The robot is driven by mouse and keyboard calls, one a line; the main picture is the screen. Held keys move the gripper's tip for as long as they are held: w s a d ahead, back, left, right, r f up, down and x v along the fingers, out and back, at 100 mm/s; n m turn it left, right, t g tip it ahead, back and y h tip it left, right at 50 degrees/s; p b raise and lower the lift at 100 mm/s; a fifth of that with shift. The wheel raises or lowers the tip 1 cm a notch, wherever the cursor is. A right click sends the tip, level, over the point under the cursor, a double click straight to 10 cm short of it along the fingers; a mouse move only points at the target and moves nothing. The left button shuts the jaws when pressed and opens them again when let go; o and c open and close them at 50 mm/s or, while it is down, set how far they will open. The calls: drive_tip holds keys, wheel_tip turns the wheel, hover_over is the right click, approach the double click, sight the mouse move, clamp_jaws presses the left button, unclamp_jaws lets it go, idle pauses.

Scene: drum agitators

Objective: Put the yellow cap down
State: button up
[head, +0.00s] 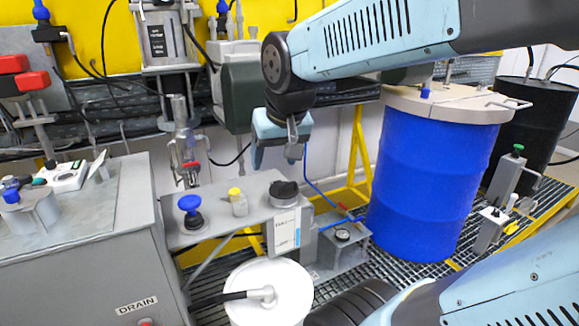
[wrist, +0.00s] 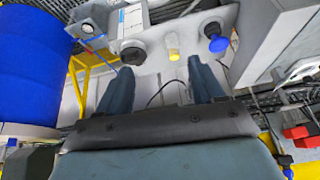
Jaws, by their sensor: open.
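The yellow cap (head: 235,192) sits on a small pale bottle (head: 240,207) that stands on a grey metal shelf (head: 222,228). In the wrist view the yellow cap (wrist: 174,56) shows beyond my fingertips, near the middle. My gripper (head: 281,158) points down with its fingers apart and nothing between them. It hangs above the shelf, up and to the right of the cap, clear of it. In the wrist view my gripper (wrist: 159,68) also shows two spread, empty fingers.
A blue knob (head: 190,204) stands left of the bottle and a black round knob (head: 284,190) stands right of it. A large blue drum (head: 425,180) stands at the right. A white lidded bucket (head: 290,295) is in front, and a grey DRAIN cabinet (head: 90,275) is at the left.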

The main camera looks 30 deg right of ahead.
drive_tip(key=shift+n, duration=0.6)
drive_tip(key=s, duration=0.5)
drive_tip(key=shift+s+d, duration=0.1)
drive_tip(key=shift+s, duration=0.3)
